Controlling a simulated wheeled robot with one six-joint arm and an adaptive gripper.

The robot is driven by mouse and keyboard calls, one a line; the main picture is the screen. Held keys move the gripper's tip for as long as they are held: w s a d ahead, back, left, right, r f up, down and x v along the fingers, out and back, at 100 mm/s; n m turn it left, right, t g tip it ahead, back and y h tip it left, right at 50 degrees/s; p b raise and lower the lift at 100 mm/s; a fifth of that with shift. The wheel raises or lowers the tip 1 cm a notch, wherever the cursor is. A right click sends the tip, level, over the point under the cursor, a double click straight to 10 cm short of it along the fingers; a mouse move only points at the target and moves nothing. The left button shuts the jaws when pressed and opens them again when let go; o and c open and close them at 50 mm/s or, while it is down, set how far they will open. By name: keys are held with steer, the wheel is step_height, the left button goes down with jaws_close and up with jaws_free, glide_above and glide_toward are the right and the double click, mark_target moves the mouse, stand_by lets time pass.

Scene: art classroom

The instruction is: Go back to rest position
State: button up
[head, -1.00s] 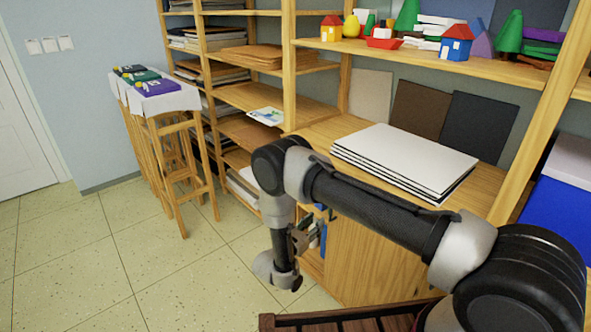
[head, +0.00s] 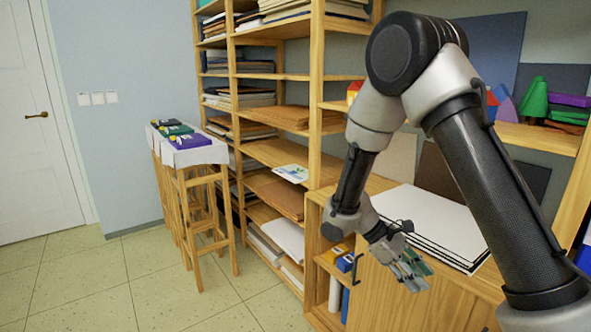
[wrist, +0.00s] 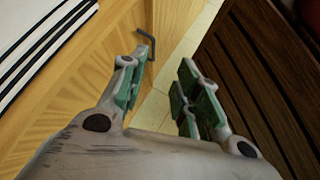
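My gripper (head: 410,274) hangs at the end of my raised, bent arm in the head view, in front of the wooden cabinet (head: 405,300). In the wrist view my gripper (wrist: 160,95) shows its green-padded fingers spread apart. Nothing is between them but a view of the floor (wrist: 152,110) and the cabinet edge. My gripper touches nothing that I can see.
A stack of white boards (head: 430,222) lies on the cabinet top behind my gripper. Tall wooden shelves (head: 316,110) stand behind. Stools with folded aprons (head: 205,152) stand at left. A dark slatted wooden surface (wrist: 262,75) is close at right in the wrist view. Floor (head: 90,290) at left is clear.

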steer(key=s+d+r+m+t+y, duration=0.2)
steer(key=s+r, duration=0.3)
steer(key=r, duration=0.3)
steer(key=s+d+r+m+t+y, duration=0.2)
steer(key=s+r+m+t+y, duration=0.1)
steer(key=r, duration=0.5)
steer(key=s+d+r+m+t+y, duration=0.2)
steer(key=s+r+m, duration=0.3)
steer(key=s+r, duration=0.3)
steer(key=shift+d+t+y, duration=0.35)
steer(key=shift+t+y, duration=0.45)
steer(key=shift+y, duration=0.1)
steer(key=shift+m, duration=0.3)
